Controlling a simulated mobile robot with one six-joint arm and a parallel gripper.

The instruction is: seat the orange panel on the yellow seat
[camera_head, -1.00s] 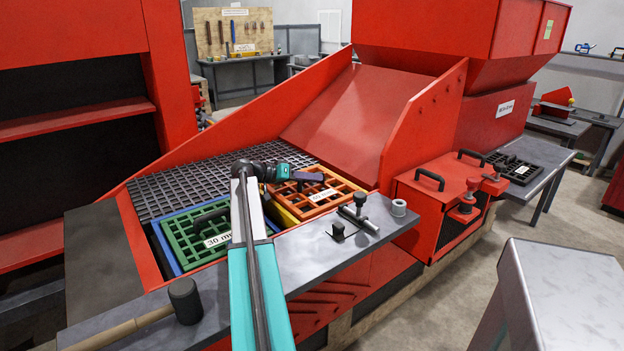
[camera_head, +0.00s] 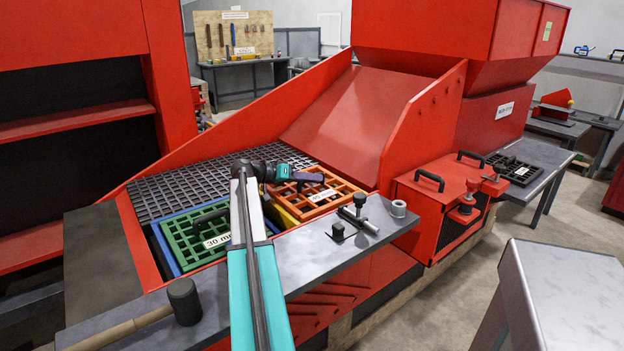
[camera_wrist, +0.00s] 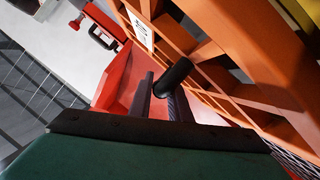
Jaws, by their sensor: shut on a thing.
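The orange panel (camera_head: 331,203) is a grid with a white label, lying roughly level at the right end of the row of panels. It fills the right of the wrist view (camera_wrist: 205,50). My gripper (camera_head: 314,178) is over its far part, shut on its dark handle, which shows between the fingers in the wrist view (camera_wrist: 174,76). The yellow seat (camera_head: 281,216) shows as a strip along the panel's left edge; the rest is hidden by the panel and my arm. I cannot tell whether the panel touches the seat all round.
A green panel (camera_head: 190,240) lies in a blue frame at the left. A grey ledge (camera_head: 300,268) in front carries a mallet (camera_head: 184,300), a dark knob (camera_head: 337,231), a T-handled tool (camera_head: 359,214) and a grey ring (camera_head: 398,208). The red chute wall (camera_head: 425,120) rises behind on the right.

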